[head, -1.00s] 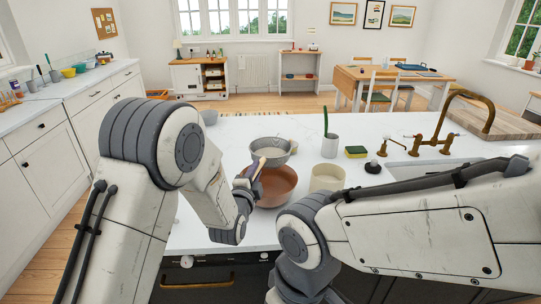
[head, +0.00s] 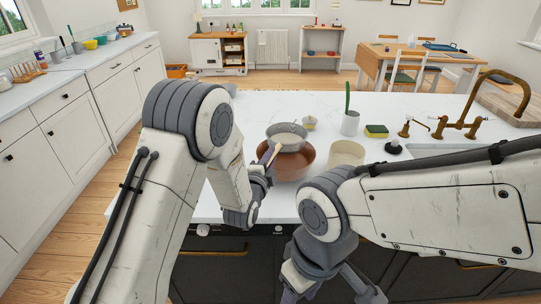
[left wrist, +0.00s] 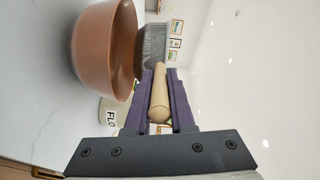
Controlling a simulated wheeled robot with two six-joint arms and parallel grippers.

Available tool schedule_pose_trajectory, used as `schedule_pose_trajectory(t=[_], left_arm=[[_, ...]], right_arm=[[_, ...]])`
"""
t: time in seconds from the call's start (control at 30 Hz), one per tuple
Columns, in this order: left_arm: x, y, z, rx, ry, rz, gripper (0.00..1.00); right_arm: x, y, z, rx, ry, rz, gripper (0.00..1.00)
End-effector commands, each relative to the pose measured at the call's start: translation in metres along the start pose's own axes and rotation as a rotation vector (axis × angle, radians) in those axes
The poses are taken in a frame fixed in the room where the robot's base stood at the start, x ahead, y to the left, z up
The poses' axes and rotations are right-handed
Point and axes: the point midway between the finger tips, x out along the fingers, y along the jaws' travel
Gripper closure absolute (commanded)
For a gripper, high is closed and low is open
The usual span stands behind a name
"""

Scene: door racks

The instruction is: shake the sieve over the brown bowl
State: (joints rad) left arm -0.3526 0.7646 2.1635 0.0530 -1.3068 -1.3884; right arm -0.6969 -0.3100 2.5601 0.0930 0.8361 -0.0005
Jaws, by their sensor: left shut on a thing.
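The grey mesh sieve (head: 287,138) is above the back part of the brown bowl (head: 292,172), which stands on the white counter. My left gripper (head: 269,164) is at the bowl's left side, shut on the sieve's wooden handle. In the left wrist view the handle (left wrist: 160,98) lies between the two purple fingers, with the sieve's grey mesh (left wrist: 152,42) beyond and the bowl (left wrist: 92,50) beside it. The sieve's contents cannot be made out. My right gripper is at the bottom edge of the head view (head: 328,288), low in front of the counter and partly cut off.
A cream canister (head: 347,152) stands right of the bowl, and a small lidded jar (head: 310,123) behind it. A grey-white pot (head: 350,124), a sponge (head: 376,131) and a brass tap (head: 468,122) are farther right. The counter left of the bowl is mostly clear.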

Motion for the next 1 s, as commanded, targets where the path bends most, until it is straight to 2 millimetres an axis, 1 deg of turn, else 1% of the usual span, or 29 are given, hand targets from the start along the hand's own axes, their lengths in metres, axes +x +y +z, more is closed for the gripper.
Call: schedule_pose_trajectory(t=[0.27,0.5,0.57,0.8,1.0], left_arm=[[0.000,-0.002,-0.002,0.000,0.002,-0.005,1.00],[-0.001,0.001,-0.014,-0.001,0.002,-0.006,1.00],[-0.001,0.000,-0.011,-0.001,0.000,-0.006,1.00],[0.002,-0.004,0.013,0.000,-0.002,-0.006,1.00],[0.002,-0.005,0.013,0.000,0.001,-0.004,1.00]], right_arm=[[0.000,0.000,0.000,0.000,0.000,0.000,0.49],[0.006,0.000,0.000,0.000,0.000,0.000,0.49],[0.006,0.001,0.000,0.000,0.000,0.000,0.49],[0.012,0.001,0.001,0.000,0.000,0.000,0.49],[0.011,0.001,0.001,0.000,0.000,0.000,0.49]])
